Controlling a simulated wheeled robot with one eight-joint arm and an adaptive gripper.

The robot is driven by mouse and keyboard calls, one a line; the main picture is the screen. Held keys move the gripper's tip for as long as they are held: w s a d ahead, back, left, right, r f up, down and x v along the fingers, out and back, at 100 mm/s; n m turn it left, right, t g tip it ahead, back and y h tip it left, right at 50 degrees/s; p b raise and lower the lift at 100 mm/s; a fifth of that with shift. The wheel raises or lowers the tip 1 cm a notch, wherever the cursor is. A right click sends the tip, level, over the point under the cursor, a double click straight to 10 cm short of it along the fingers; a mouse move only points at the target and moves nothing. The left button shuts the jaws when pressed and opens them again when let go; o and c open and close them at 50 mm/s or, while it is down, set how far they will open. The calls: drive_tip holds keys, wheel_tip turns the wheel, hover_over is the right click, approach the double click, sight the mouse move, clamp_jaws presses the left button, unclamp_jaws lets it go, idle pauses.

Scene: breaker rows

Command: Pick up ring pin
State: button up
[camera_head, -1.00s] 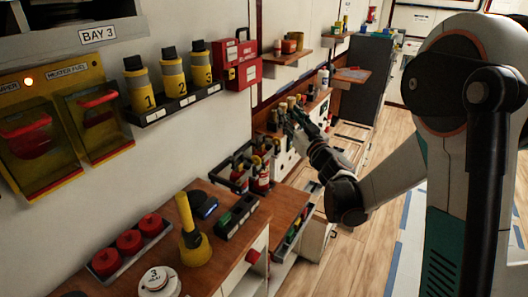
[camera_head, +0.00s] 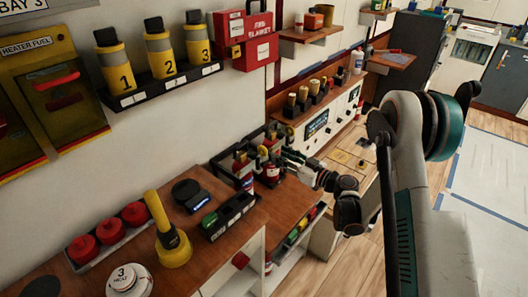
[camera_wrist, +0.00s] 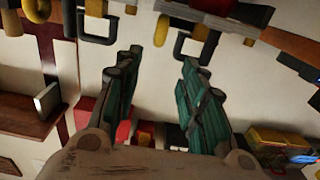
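Small red extinguishers (camera_head: 269,172) stand in a black rack on the wooden counter, with dark handles and yellow parts at their tops. A yellow ring (camera_wrist: 161,30) hangs near the top middle of the wrist view, by a black square loop; I take it to be a ring pin. Another yellow ring (camera_wrist: 36,8) is at the top left. My gripper (camera_wrist: 162,57) is open, with green-padded fingers apart and nothing seen between them. The ring is just beyond the fingertips, apart from them. In the head view my gripper (camera_head: 284,158) is beside the extinguisher tops, partly hiding them.
A yellow cone-shaped tool (camera_head: 172,247), red round knobs in a tray (camera_head: 110,250) and a black tray (camera_head: 229,216) are on the near counter. A control console (camera_head: 318,125) stands beyond the rack. Open floor (camera_head: 460,165) lies to the right.

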sight(265, 148)
drive_tip(key=b+x, duration=0.1)
drive_tip(key=x, duration=0.2)
drive_tip(key=b+x, duration=0.1)
drive_tip(key=x, duration=0.2)
drive_tip(key=f+b+x, duration=0.1)
drive_tip(key=x, duration=0.2)
drive_tip(key=shift+w+f, duration=0.1)
drive_tip(key=shift+w, duration=0.2)
drive_tip(key=shift+w+a, duration=0.15)
drive_tip(key=shift+a, duration=0.05)
clamp_jaws()
